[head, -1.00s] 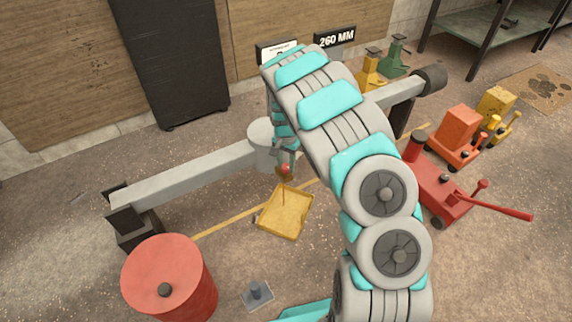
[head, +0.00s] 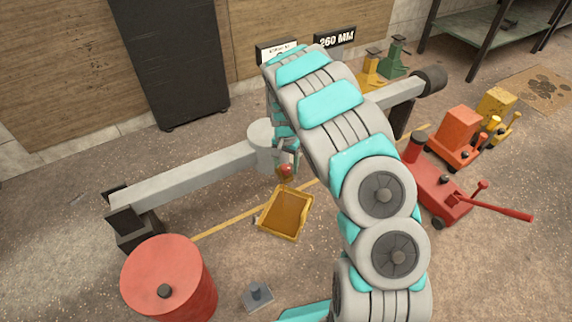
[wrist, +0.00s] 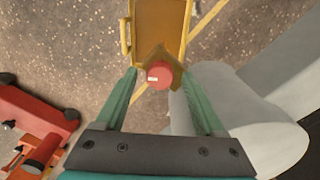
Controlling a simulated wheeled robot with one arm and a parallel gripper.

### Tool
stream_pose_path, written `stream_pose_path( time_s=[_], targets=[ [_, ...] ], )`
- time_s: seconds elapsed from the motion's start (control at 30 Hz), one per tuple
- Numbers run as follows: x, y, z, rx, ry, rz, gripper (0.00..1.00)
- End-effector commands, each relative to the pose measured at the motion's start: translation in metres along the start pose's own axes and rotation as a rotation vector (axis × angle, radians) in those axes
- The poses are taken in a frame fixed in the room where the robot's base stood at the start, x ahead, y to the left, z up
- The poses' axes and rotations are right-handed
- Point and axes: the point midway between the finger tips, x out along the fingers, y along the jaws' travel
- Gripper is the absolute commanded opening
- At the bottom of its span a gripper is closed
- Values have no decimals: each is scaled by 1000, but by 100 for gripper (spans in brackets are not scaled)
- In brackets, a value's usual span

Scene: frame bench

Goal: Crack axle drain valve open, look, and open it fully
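The axle drain valve shows as a small red knob (head: 285,170) under the round grey axle housing (head: 262,140). It also shows in the wrist view as a red knob with a small white mark (wrist: 159,75). My gripper (wrist: 160,84) has its green fingers on either side of the knob. No falling stream is visible now; my gripper partly hides the valve.
A red drum (head: 165,280) stands at the front left, with a small grey block (head: 257,295) beside it. A red floor jack (head: 445,190) with a long handle and an orange unit (head: 458,137) stand to the right. The axle beam (head: 195,175) rests on black stands.

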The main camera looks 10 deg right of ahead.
Motion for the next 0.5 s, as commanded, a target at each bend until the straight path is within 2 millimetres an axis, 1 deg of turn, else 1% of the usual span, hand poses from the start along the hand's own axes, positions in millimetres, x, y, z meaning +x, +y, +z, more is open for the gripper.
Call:
stream_pose_path(
  time_s=[0.3,0.37,0.5],
  targets=[
    [-2,0,0,0,0,0,72],
    [-5,0,0,0,0,0,72],
    [-21,0,0,0,1,-1,72]
  ],
)
